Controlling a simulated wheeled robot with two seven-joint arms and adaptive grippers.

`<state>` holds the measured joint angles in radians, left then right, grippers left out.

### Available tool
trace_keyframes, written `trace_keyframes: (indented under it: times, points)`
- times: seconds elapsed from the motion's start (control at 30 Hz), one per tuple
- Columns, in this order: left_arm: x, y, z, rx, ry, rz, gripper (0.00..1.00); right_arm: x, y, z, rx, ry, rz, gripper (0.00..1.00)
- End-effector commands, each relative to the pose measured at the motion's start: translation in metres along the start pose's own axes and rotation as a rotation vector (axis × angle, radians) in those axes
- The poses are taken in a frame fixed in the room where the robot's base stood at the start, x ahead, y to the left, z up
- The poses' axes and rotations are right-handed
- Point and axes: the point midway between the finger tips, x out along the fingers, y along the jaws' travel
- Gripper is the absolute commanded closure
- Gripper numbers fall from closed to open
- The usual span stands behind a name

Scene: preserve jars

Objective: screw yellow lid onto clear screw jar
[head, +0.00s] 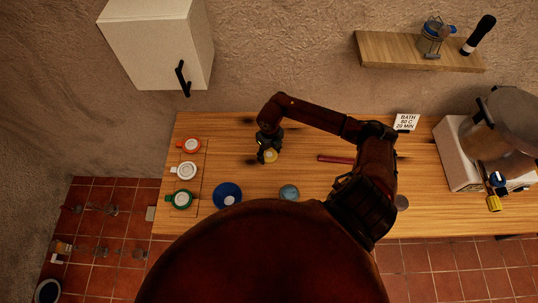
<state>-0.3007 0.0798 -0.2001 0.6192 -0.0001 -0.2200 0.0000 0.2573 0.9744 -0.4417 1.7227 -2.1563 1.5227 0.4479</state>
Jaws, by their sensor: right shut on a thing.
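My right gripper (268,148) points down over the back left part of the wooden table and is shut on the yellow lid (270,156). The lid shows as a small yellow disc just under the fingers. Whether a jar stands beneath the lid is hidden by the gripper and lid. A round, greyish-blue, glassy thing (289,192) stands nearer the front edge, apart from the gripper; from above I cannot tell whether it is the clear screw jar. My left gripper is not in view.
Red (190,145), white (184,170) and green (181,199) ring-like pieces line the table's left end, near a blue bowl (227,195). A red bar (336,158) lies mid-table. A large pot (500,125) stands right. A wall shelf (385,50) and cabinet (155,40) hang above.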

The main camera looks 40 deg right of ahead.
Motion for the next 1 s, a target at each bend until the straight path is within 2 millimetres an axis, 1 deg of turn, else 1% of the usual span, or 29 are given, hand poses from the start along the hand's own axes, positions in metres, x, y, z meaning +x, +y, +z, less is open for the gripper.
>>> trace_keyframes:
  times: [0.27, 0.37, 0.47, 0.73, 0.8, 0.9, 1.0]
  points:
    - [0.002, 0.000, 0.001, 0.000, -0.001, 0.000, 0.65, -0.004, 0.000, 0.001, -0.001, -0.002, 0.000, 0.66]
    - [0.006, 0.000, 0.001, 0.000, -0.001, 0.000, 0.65, -0.013, -0.001, 0.001, -0.002, -0.003, -0.002, 0.66]
    - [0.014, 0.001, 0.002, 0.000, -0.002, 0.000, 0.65, -0.029, -0.001, 0.002, -0.003, -0.006, -0.003, 0.66]
    - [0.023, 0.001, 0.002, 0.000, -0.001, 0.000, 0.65, -0.090, 0.015, -0.049, -0.005, -0.002, -0.004, 0.66]
    - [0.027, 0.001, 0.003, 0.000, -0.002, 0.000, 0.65, -0.097, 0.021, -0.068, -0.006, 0.001, -0.004, 0.66]
    - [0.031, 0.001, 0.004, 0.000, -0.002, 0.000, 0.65, -0.107, 0.029, -0.090, -0.005, 0.001, -0.003, 0.66]
    - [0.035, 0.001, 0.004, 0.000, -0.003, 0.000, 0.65, -0.116, 0.035, -0.107, -0.004, 0.000, -0.002, 0.66]
